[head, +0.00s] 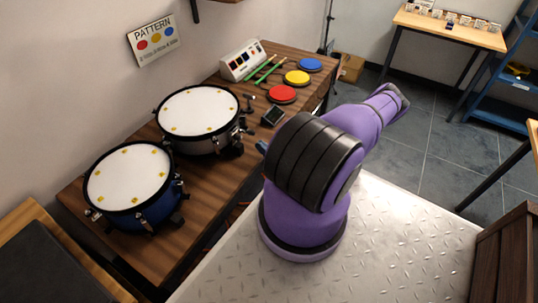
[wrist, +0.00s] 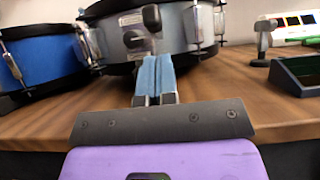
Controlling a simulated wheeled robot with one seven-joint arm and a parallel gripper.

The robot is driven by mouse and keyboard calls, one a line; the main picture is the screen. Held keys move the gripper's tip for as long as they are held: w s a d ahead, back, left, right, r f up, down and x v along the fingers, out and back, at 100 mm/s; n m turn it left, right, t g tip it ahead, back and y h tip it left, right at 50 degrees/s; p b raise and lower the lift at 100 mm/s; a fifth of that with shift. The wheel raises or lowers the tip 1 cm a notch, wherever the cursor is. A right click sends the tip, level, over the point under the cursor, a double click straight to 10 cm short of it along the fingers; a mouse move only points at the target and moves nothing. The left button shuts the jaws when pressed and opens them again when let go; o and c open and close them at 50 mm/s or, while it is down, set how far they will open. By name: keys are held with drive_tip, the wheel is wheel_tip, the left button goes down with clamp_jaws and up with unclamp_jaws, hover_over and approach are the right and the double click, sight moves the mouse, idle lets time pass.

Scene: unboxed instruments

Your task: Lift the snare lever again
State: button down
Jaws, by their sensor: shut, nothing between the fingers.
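The grey snare drum (head: 198,138) stands on the wooden bench, its white head marked with yellow dots. In the wrist view its grey shell (wrist: 175,35) fills the top middle. A black lever (wrist: 151,17) sticks out from the shell, with a dark knob (wrist: 133,39) just below and left of it. My gripper (wrist: 155,60) is shut and empty, its blue fingers together just below the lever. I cannot tell whether the fingertips touch the lever. In the head view only a bit of blue fingertip (head: 262,146) shows beside my arm.
A blue drum (head: 128,186) stands left of the grey one; its shell also shows in the wrist view (wrist: 45,65). A dark open box (wrist: 296,74) sits to the right. Red (head: 281,94), yellow (head: 297,77) and blue (head: 309,65) pads lie farther back.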

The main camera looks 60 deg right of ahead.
sight(246, 131)
drive_tip(key=shift+w+r, duration=0.15)
drive_tip(key=shift+r, duration=0.5)
drive_tip(key=shift+w+r, duration=0.15)
drive_tip(key=shift+r, duration=0.5)
